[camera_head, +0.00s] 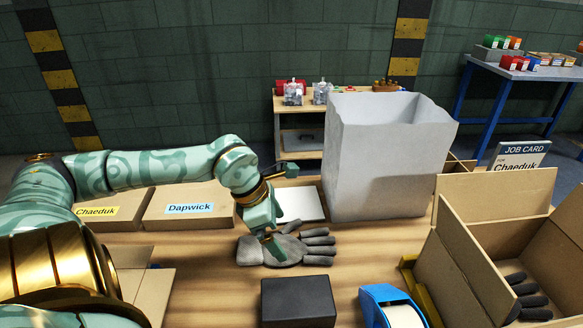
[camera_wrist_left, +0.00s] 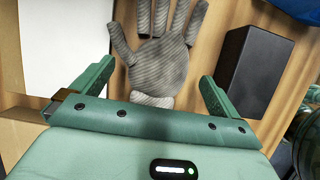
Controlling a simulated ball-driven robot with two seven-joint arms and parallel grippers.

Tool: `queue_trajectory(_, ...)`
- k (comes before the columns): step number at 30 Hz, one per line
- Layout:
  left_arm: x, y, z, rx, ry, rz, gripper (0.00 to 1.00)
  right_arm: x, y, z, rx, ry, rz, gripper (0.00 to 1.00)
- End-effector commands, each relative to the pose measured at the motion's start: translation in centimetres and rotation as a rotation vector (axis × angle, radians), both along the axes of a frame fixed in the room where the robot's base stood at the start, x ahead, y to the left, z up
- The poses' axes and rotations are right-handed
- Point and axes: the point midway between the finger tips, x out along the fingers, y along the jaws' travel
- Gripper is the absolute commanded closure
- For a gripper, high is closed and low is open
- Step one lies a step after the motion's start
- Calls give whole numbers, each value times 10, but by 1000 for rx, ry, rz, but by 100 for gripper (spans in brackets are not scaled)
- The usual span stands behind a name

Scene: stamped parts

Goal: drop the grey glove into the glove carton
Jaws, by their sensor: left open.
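The grey glove (camera_head: 317,241) lies flat on the wooden table, its fingers pointing right in the head view. My left gripper (camera_head: 272,238) is over its cuff and palm end. In the left wrist view my left gripper (camera_wrist_left: 156,76) is open, with the glove (camera_wrist_left: 158,62) lying between and ahead of its two fingers. I cannot tell if a finger touches it. The open glove carton (camera_head: 463,268) stands at the right of the table with dark-fingered gloves inside. My right gripper is not in view.
A tall grey bag (camera_head: 375,150) stands behind the glove. A black box (camera_head: 298,303) and a blue tape dispenser (camera_head: 388,306) are in front. Flat boxes labelled Chaeduk (camera_head: 108,224) and Dapwick (camera_head: 188,222) lie left. A white sheet (camera_head: 300,203) lies behind the gripper.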

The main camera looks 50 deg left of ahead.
Motion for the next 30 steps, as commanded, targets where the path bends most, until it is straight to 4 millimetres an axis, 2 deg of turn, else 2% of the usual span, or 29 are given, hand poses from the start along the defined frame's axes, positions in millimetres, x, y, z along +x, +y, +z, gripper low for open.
queue_trajectory(1,3,-3,-16,-2,7,0,0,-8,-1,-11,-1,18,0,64)
queue_trajectory(4,7,-8,-32,-2,7,0,0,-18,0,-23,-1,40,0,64)
queue_trajectory(6,9,-10,-40,-3,7,0,0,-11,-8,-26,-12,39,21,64)
queue_trajectory(29,11,-11,-44,0,3,0,0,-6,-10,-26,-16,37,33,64)
queue_trajectory(30,11,-11,-44,0,3,0,11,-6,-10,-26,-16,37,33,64)
